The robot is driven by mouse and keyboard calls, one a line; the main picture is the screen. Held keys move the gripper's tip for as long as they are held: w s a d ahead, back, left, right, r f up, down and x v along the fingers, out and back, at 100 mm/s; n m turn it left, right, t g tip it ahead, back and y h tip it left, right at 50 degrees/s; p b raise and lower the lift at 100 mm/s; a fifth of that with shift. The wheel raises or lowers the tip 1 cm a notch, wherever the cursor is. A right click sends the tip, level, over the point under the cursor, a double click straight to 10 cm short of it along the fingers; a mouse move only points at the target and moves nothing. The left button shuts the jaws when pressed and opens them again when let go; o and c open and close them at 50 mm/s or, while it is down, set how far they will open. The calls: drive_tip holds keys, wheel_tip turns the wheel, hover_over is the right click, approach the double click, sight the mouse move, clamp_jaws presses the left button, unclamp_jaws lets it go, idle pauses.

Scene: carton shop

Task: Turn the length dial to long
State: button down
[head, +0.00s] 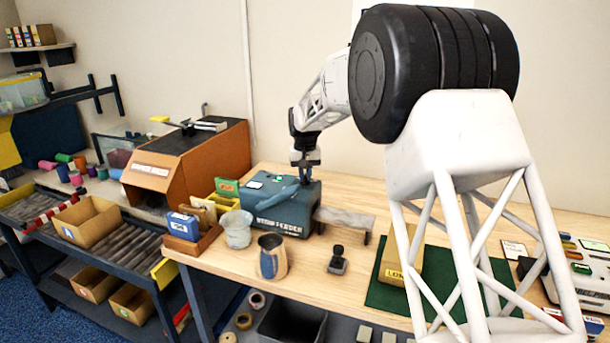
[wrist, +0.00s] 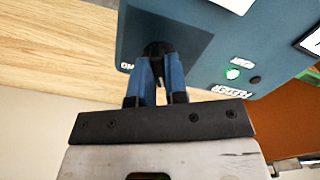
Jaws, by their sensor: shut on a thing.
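The blue feeder machine (head: 287,222) stands on the wooden bench, with "FEEDER" lettering on its front. In the wrist view its blue panel (wrist: 195,22) fills the upper middle. A dark round dial (wrist: 157,48) sits on that panel. My gripper (wrist: 158,66) has its two blue fingers shut on the dial. Part of a white label (wrist: 127,66) shows beside the dial, and the rest is hidden. The dial's pointing direction cannot be made out. In the head view my gripper (head: 305,178) is down at the machine's top, and the dial is not clear there.
A lit green button (wrist: 232,74) and a small dark knob (wrist: 254,80) are on the panel near my gripper. A grey pitcher (head: 238,229), a metal jug (head: 272,257) and a black-handled stamp (head: 338,261) stand in front. An orange machine (head: 190,165) is to the left.

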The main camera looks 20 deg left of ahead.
sight(305, 175)
drive_tip(key=m, duration=0.7)
drive_tip(key=shift+r, duration=0.1)
drive_tip(key=m, duration=0.3)
drive_tip(key=shift+m, duration=2.3)
drive_tip(key=c, duration=1.1)
unclamp_jaws()
drive_tip(key=shift+c, duration=0.2)
drive_tip(key=shift+r, duration=3.85)
